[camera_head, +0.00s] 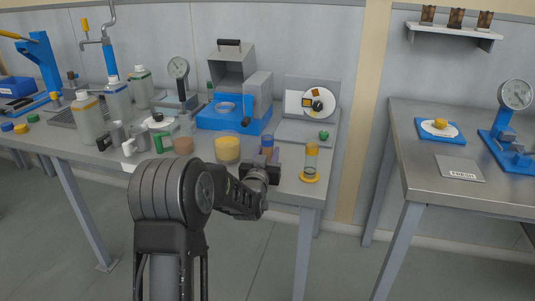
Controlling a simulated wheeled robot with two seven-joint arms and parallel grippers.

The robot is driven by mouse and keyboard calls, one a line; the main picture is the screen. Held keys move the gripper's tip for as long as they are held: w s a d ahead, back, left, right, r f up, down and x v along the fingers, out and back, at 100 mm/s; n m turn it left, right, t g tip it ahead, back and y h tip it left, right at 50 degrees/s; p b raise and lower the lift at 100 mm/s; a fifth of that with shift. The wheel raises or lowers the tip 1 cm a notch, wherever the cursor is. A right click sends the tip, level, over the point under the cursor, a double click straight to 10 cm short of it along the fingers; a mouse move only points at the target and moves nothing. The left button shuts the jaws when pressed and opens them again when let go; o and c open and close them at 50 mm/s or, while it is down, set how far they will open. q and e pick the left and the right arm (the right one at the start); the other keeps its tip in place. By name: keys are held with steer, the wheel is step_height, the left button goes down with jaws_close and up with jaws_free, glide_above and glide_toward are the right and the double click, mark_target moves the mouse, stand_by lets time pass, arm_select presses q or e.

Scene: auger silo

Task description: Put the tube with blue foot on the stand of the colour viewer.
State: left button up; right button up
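A tube with a brownish filling (267,151) and purple-blue parts stands near the front edge of the left table; its foot is mostly hidden by my gripper. My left gripper (266,166) is right at this tube, in front of its lower part. Whether the fingers are closed on it does not show clearly. A second tube (311,158) with a yellow foot stands upright to the right. The colour viewer (305,131) stands behind, with a grey back panel, a white disc with coloured patches and a green knob. My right gripper is not in view.
A glass of yellow liquid (228,149) and a glass of brown liquid (183,144) stand left of my gripper. A blue-based device (235,118) stands behind. Several bottles stand farther left. A separate table (408,165) is at the right, beyond a gap.

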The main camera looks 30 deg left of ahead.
arm_select(q)
steer(key=shift+o, duration=1.4)
steer(key=shift+r+p, duration=0.15)
steer(key=shift+p, duration=0.4)
steer(key=shift+s+d, duration=0.15)
steer(key=shift+s, duration=0.15)
steer(key=v, duration=0.7)
steer(key=shift+s+b, duration=0.2)
steer(key=shift+b, duration=0.15)
